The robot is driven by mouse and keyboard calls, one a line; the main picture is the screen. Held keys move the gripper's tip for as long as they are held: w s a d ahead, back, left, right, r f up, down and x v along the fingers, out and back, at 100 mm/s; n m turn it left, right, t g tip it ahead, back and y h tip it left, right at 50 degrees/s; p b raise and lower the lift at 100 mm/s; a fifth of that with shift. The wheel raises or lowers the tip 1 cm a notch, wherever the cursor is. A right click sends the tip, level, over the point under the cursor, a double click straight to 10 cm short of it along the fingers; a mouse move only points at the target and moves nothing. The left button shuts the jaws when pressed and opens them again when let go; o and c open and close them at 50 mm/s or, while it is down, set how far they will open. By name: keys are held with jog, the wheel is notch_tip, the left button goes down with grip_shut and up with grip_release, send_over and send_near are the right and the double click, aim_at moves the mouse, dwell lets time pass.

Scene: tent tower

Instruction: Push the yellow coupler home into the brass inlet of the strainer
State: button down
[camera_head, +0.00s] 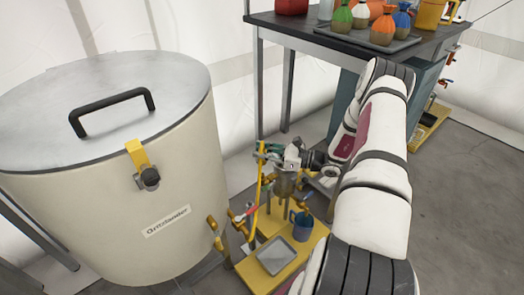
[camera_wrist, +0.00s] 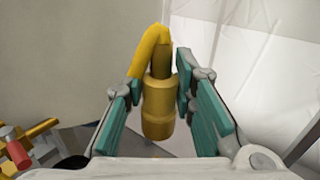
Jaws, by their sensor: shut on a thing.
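My gripper (camera_head: 265,152) is at the end of the arm, just above the small metal strainer (camera_head: 285,184) beside the big vat. In the wrist view my gripper (camera_wrist: 160,80) has its teal pads on either side of the yellow coupler (camera_wrist: 158,112), a brass-yellow cylinder, and is shut on it. A yellow hose (camera_wrist: 151,44) bends away from the coupler's top; in the head view the hose (camera_head: 257,192) hangs down from the jaws. The brass inlet cannot be made out in either view, so I cannot tell whether the coupler touches it.
A large cream vat (camera_head: 170,170) stands close at left. A low yellow stand (camera_head: 315,240) carries a grey tray (camera_head: 277,254) and a blue mug (camera_head: 302,224). Brass valves (camera_head: 216,232) stick out near the vat. A dark table (camera_head: 300,27) with flasks stands behind. Floor at right is clear.

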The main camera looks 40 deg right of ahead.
aim_at(262, 160)
jog(key=shift+f+b, duration=1.5)
jog(key=shift+f, duration=0.8)
jog(key=shift+f+b, duration=1.3)
jog(key=shift+f, duration=0.45)
jog(key=c, duration=1.2)
grip_release()
jog(key=shift+c, duration=0.2)
jog(key=shift+d, duration=0.1)
jog(key=v, duration=1.2)
